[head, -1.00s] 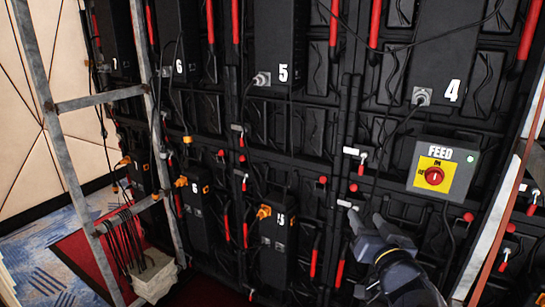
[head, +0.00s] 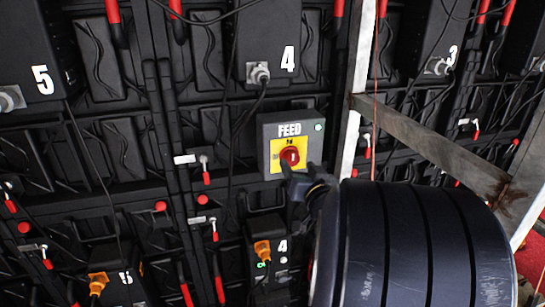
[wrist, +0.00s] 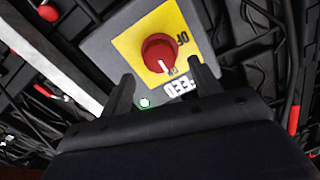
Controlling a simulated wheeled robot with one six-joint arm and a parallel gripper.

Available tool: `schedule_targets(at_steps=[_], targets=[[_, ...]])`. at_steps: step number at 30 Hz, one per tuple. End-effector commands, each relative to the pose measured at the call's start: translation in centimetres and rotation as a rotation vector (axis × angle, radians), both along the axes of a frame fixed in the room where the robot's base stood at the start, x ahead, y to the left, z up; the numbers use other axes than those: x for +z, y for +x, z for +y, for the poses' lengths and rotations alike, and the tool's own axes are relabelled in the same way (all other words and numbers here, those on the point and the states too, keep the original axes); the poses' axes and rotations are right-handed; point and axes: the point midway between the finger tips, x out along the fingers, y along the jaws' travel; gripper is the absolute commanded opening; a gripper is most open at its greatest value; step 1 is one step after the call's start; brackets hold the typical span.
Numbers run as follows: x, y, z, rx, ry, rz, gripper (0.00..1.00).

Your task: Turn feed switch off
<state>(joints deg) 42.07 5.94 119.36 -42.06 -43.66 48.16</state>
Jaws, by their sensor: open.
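The feed switch is a grey box (head: 267,135) marked FEED, with a yellow plate and a red round knob (head: 290,156), near the middle of the head view. A small pale green light (head: 319,127) shows at its top right corner. My gripper (head: 300,172) is just below and right of the knob, partly hidden by my own arm. In the wrist view the knob (wrist: 160,52) lies just beyond my open fingers (wrist: 158,85), which are apart with nothing between them. The knob's white mark points toward the ON lettering beside the FEED label.
A metal ladder frame (head: 430,145) stands right of the feed box, close to my arm. Black panels marked 3, 4 and 5 with cables fill the wall. Small red-handled latches (head: 206,175) and red knobs sit left of the box.

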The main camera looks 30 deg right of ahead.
Motion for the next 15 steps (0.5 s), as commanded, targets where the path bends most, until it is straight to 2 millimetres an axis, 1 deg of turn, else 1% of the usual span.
schedule_targets(at_steps=[1,6,10,15], targets=[[0.0,0.9,-0.2,0.003,0.0,0.001,0.6],[0.0,2.9,-0.7,0.001,0.0,0.001,0.6],[0.0,3.7,-0.9,0.001,0.0,0.001,0.6],[0.0,3.9,-1.0,0.0,-0.001,-0.001,0.6]])
